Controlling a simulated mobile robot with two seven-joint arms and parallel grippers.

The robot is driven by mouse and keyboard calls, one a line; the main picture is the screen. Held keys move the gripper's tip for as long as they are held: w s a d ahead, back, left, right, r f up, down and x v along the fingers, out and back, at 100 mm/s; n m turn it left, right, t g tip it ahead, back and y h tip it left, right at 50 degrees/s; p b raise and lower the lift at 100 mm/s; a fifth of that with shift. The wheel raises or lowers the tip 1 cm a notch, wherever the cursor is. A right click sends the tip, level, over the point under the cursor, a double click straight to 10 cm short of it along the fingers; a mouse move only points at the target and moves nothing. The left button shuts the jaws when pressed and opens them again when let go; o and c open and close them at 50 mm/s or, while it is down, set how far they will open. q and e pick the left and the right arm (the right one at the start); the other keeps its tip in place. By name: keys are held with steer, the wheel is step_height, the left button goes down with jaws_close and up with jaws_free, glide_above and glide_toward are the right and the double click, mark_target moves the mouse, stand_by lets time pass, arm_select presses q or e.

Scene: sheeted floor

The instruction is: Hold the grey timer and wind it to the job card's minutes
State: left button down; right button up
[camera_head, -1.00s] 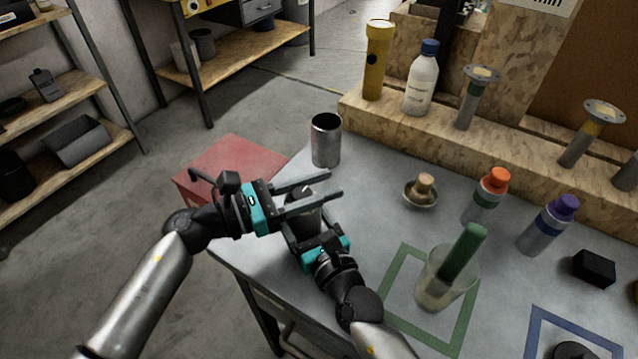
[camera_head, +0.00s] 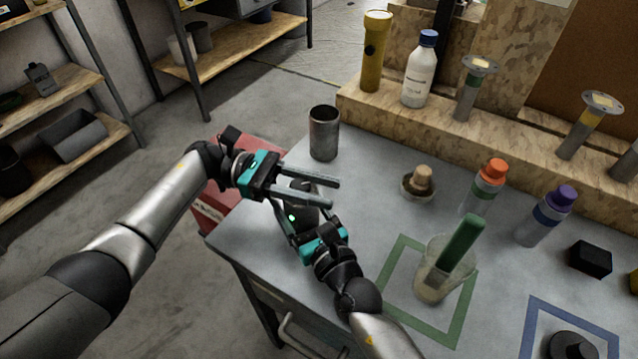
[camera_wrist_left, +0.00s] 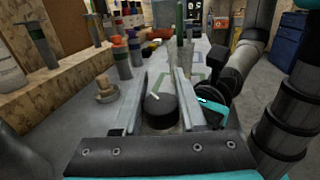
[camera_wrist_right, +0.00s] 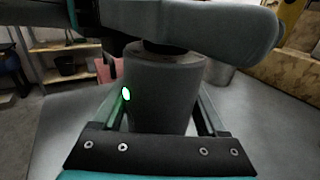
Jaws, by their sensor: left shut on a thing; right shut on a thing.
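The grey timer (camera_head: 303,212) is a grey cylinder held near the left corner of the grey workbench. My right gripper (camera_head: 298,208) is shut around its body; the right wrist view shows the body (camera_wrist_right: 160,95) between the fingers, with a lit green light (camera_wrist_right: 127,93) on its side. My left gripper (camera_head: 335,192) reaches over the top and is shut on the timer's dark knob. The left wrist view shows this knob (camera_wrist_left: 160,103), with a white pointer mark, between the two fingers. Most of the timer is hidden by the grippers in the head view. No readable job card shows.
A metal cup (camera_head: 324,135) stands behind the grippers. A dish with a cork-like knob (camera_head: 418,188), an orange-capped bottle (camera_head: 485,187) and a beaker holding a green block (camera_head: 443,270) stand to the right. A red cabinet (camera_head: 207,212) is beside the bench.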

arm_select(q)
steer(key=shift+s+a+f+m+g+y, duration=0.1)
steer(key=shift+m+g+y, duration=0.25)
steer(key=shift+g, duration=0.2)
steer(key=shift+s+f+m+g+y, duration=0.1)
steer(key=shift+m+g+y, duration=0.15)
steer(key=shift+m+g, duration=0.25)
steer(key=shift+g, duration=0.35)
steer(key=shift+c, duration=2.2)
jaws_free()
steer(key=shift+r, duration=0.15)
steer(key=shift+r, duration=0.1)
step_height(320, 180, up, 10)
